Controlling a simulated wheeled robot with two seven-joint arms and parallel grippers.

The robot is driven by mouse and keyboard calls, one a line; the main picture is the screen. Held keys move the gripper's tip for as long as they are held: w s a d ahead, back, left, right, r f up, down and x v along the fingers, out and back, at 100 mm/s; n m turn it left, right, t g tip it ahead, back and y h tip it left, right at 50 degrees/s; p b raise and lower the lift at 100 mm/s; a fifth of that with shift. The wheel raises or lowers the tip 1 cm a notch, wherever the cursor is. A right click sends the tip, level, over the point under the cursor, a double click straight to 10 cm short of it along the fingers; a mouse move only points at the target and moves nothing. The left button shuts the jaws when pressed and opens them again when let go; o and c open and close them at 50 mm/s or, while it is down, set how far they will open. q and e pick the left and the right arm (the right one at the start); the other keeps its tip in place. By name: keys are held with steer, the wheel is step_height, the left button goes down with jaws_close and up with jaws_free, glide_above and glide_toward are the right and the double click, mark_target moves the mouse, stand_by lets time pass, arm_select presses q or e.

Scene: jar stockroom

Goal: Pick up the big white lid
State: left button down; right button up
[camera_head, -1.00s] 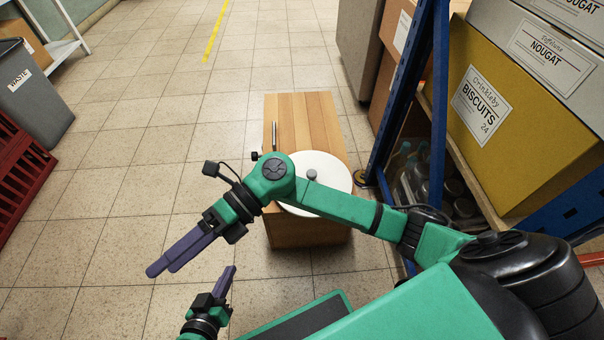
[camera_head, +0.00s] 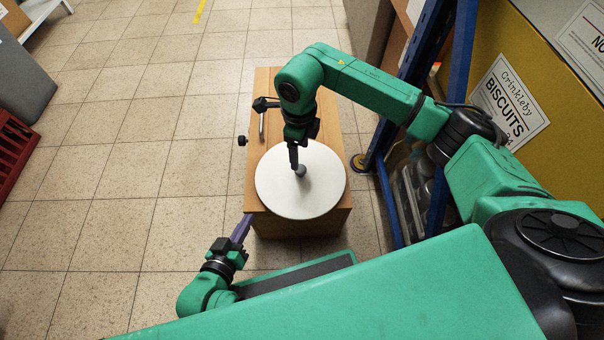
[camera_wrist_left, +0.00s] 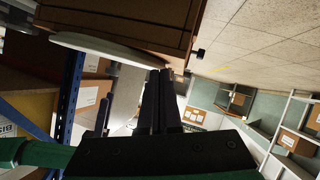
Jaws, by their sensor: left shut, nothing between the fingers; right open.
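The big white lid (camera_head: 275,195) is a round disc with a grey knob (camera_head: 300,172), lying flat on a wooden cabinet (camera_head: 266,88). Its rim (camera_wrist_left: 95,47) shows at the upper left in the left wrist view. My right gripper (camera_head: 294,165) is open and points down at the knob from above; I cannot tell whether the fingers touch it. My left gripper (camera_head: 245,222) is shut and empty, low beside the cabinet's near left corner. Its dark fingers (camera_wrist_left: 160,90) also show in the left wrist view.
A blue shelf upright (camera_head: 455,90) stands right of the cabinet, with a yellow biscuit box (camera_head: 540,75) on the rack. A grey bin (camera_head: 22,75) and a red crate (camera_head: 12,150) are at the far left. The tiled floor left of the cabinet is clear.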

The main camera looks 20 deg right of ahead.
mark_target(300, 168)
step_height(300, 168, down, 3)
steer(key=shift+f+b, duration=0.2)
steer(key=shift+b, duration=0.1)
arm_select(q)
steer(key=shift+n+t, duration=0.3)
steer(key=shift+t, duration=0.1)
step_height(300, 168, down, 4)
steer(key=shift+d+f+b, duration=0.1)
steer(key=shift+f+b, duration=0.1)
steer(key=shift+b, duration=1)
arm_select(e)
steer(key=f, duration=0.5)
steer(key=shift+s+f, duration=0.1)
steer(key=shift+s, duration=0.1)
arm_select(q)
steer(key=shift+r, duration=0.15)
arm_select(e)
jaws_close()
